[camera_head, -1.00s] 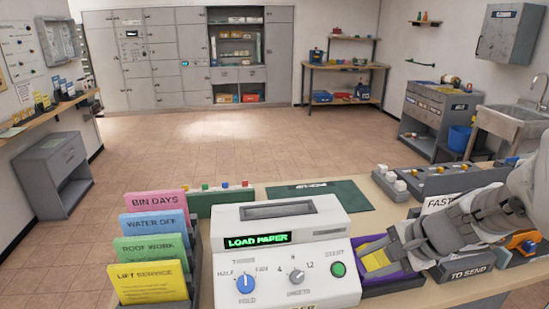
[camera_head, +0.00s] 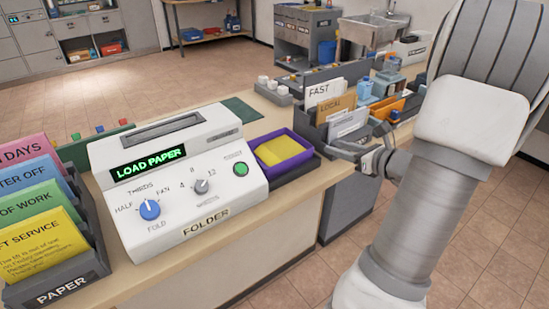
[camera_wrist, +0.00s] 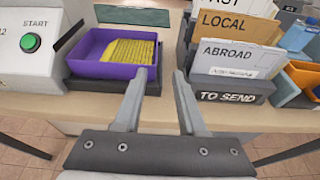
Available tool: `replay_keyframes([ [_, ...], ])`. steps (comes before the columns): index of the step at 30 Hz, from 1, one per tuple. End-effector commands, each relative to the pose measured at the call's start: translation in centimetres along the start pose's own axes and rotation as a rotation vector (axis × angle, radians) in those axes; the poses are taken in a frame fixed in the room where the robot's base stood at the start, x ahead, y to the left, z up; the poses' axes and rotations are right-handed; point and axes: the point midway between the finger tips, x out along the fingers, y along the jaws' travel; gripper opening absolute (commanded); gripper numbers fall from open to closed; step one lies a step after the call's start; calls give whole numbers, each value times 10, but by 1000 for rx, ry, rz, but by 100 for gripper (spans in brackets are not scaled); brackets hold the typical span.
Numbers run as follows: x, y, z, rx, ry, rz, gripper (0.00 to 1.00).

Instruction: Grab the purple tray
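The purple tray (camera_head: 292,155) sits on the counter just right of the white folder machine, resting in a dark grey holder (camera_head: 298,172). Yellow paper (camera_head: 277,151) lies inside the tray. In the wrist view the purple tray (camera_wrist: 92,66) is ahead and left of my gripper (camera_wrist: 164,74), with its right wall near the left finger. My gripper is open, with nothing between its fingers. In the head view my gripper (camera_head: 358,153) is at the counter's front edge, right of the tray and apart from it.
The folder machine (camera_head: 180,175) stands left of the tray. The "TO SEND" rack (camera_wrist: 232,90) with envelopes is close on the right. An orange bin (camera_wrist: 300,82) stands beyond it. Paper slots (camera_head: 60,280) are at far left. The floor before the counter is clear.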

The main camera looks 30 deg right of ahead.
Motion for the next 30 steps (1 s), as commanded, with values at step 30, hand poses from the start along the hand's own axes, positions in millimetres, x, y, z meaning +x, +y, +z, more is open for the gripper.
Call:
replay_keyframes([
  [30, 153, 7, -1, -4, 2, 4, 40],
])
